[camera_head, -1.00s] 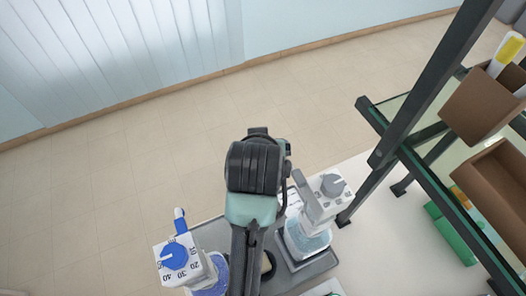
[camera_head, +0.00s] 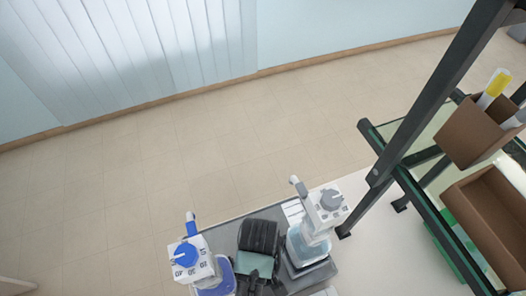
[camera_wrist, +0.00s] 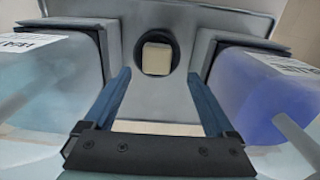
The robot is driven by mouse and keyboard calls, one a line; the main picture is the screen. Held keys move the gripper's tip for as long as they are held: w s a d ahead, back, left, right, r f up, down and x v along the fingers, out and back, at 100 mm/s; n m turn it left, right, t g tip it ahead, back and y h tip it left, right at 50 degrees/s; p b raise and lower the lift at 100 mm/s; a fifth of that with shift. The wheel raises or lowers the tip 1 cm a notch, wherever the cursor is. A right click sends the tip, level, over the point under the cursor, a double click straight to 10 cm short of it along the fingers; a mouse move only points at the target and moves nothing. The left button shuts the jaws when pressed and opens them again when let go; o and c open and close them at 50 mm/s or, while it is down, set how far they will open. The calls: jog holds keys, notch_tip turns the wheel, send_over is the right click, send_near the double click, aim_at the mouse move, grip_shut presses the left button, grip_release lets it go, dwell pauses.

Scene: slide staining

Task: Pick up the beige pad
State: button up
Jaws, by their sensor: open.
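The beige pad (camera_wrist: 157,58) is a small, rounded square block. It sits in a dark round dish (camera_wrist: 174,42) on the grey tray (camera_wrist: 205,20) in the wrist view. My gripper (camera_wrist: 159,78) is open and empty, with its two blue fingers spread wide. The pad appears between the fingers, just past their tips and apart from them. In the head view my arm hides the pad and the dish.
A blue-knobbed dispenser bottle (camera_head: 193,262) stands left of my arm and a grey-knobbed one (camera_head: 315,225) stands right, leaving a narrow gap. In the wrist view, bottles flank both fingers closely. A dark-framed shelf (camera_head: 420,205) with brown boxes (camera_head: 478,130) rises at the right.

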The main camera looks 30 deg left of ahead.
jog(key=shift+w+d+f+p, duration=0.1)
jog(key=shift+f+p, duration=0.1)
jog(key=shift+f, duration=0.7)
jog(key=shift+s+d+f+p, duration=0.1)
jog(key=shift+d+f+p, duration=0.1)
jog(key=shift+f, duration=0.65)
jog(key=shift+w+d+f+p, duration=0.1)
jog(key=shift+f+p, duration=0.1)
jog(key=shift+f, duration=0.7)
jog(key=shift+a, duration=0.1)
grip_shut()
